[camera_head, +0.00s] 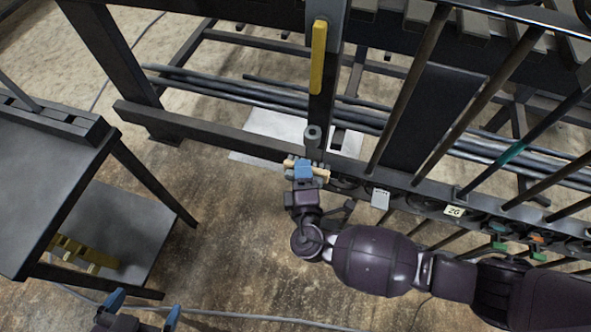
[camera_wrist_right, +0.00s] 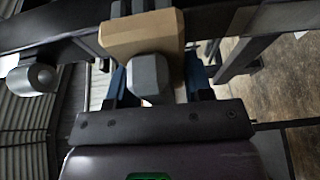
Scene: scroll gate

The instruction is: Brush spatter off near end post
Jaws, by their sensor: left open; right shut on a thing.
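The near end post (camera_head: 321,108) is a dark upright of the gate frame, with a yellow bar on its upper part. My right gripper (camera_head: 304,173) is at the foot of this post, shut on a tan, wooden-looking brush (camera_head: 320,175). In the right wrist view the brush (camera_wrist_right: 142,33) shows as a tan block with a grey part between the blue fingers. Its bristles are hidden, and I cannot tell whether it touches the post. No spatter can be made out. My left gripper (camera_head: 143,310) is open and empty at the bottom edge.
A dark bench (camera_head: 45,165) with a lower shelf stands at the left; a yellow-brown item (camera_head: 85,252) lies on the shelf. Slanted gate bars (camera_head: 410,90) and a rail with tags (camera_head: 455,211) fill the right. A cable crosses the floor. Open floor lies between bench and post.

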